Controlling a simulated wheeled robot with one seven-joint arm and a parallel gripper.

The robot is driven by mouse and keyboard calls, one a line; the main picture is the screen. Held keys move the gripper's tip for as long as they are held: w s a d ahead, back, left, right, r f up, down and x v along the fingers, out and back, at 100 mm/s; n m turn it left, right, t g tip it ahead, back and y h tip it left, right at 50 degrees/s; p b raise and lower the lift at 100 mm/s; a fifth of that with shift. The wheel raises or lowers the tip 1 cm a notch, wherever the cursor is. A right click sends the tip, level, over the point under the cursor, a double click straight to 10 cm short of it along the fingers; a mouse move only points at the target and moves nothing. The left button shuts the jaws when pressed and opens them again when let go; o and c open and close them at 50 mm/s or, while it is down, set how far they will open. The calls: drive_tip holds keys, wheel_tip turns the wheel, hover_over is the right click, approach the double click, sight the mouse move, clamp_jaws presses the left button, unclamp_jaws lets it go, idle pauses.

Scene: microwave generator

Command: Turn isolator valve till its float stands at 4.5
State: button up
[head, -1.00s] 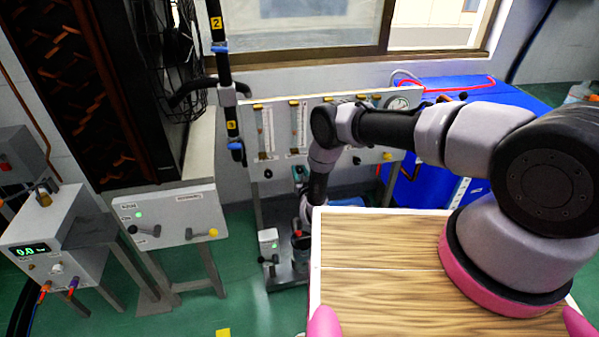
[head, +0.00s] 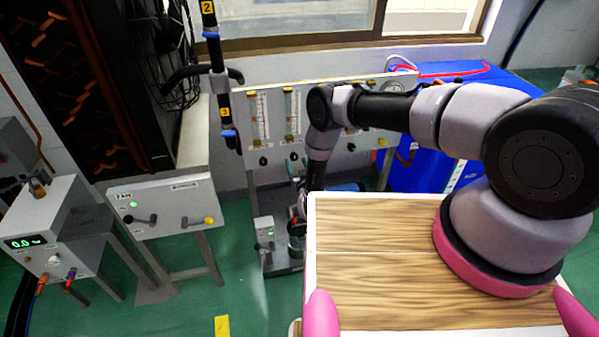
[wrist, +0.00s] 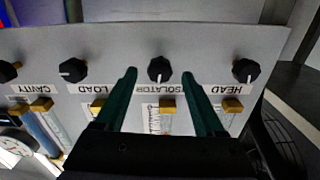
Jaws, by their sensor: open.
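In the wrist view, which looks upside down, the black isolator valve knob (wrist: 160,69) stands on the grey panel beside its ISOLATOR label. My gripper (wrist: 159,73) is open, its two dark green fingers on either side of the knob. I see a gap on both sides; contact with the knob does not show. The isolator tube (wrist: 166,120) shows partly between the fingers, its float reading too small to read. In the head view, the isolator tube (head: 290,115) is second from the left on the panel, and its float height cannot be read there.
The HEAD knob (wrist: 239,72) and the LOAD knob (wrist: 74,70) flank the isolator knob closely, just outside the fingers. A wooden-topped surface (head: 370,275) lies under my arm. A FAN control box (head: 165,205) stands left of the panel (head: 240,100).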

drive_tip(key=v, duration=0.7)
drive_tip(key=shift+s, duration=0.1)
